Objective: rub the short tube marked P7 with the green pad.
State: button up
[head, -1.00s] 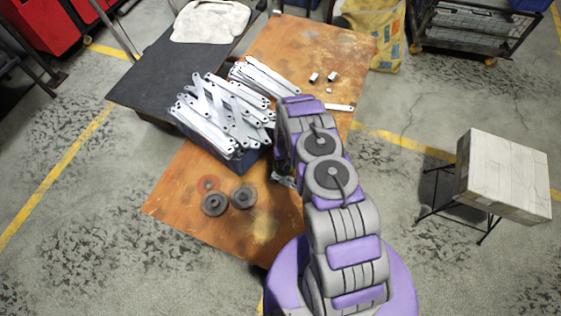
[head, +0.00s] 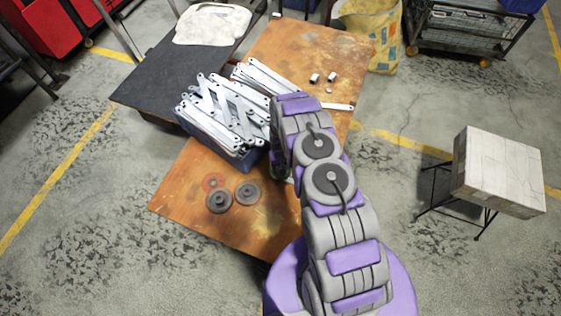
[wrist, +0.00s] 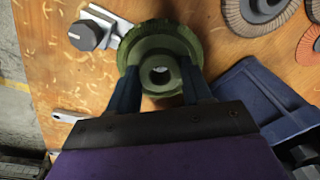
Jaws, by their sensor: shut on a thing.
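My gripper (wrist: 160,82) is shut on the round green pad (wrist: 155,43), which has a pale green hub with a hole facing the wrist camera. Two short whitish tubes (head: 314,77) (head: 332,76) are on the far part of the rusty-brown table, well beyond the pad. No P7 mark can be read on either.
A blue crate (wrist: 255,97) piled with galvanized brackets (head: 222,108) stands left of my arm. Dark abrasive discs (head: 219,201) lie on the near table (head: 180,190). A dark-capped fitting (wrist: 87,35) lies near the pad. A flat bracket (head: 338,106) lies below the tubes.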

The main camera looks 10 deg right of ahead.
jog(key=shift+a+r, duration=0.25)
jog(key=shift+r, duration=0.6)
jog(key=shift+d+r+p, duration=0.2)
jog(key=shift+r+p, duration=0.1)
jog(key=shift+r, duration=0.35)
jog(key=shift+d+r+p, duration=0.2)
jog(key=shift+r+p, duration=0.05)
jog(key=shift+r, duration=0.4)
jog(key=shift+a, duration=0.3)
jog(key=shift+w+d+r, duration=0.1)
jog(key=shift+w+r, duration=0.05)
jog(key=shift+r, duration=0.15)
jog(key=w+r, duration=0.3)
jog(key=r, duration=1.7)
jog(key=s+r, duration=0.3)
jog(key=r, duration=0.7)
jog(key=s+d+r, duration=0.1)
jog(key=s+r, duration=0.2)
jog(key=r, duration=0.8)
jog(key=shift+s+r, duration=0.15)
jog(key=shift+r, duration=0.15)
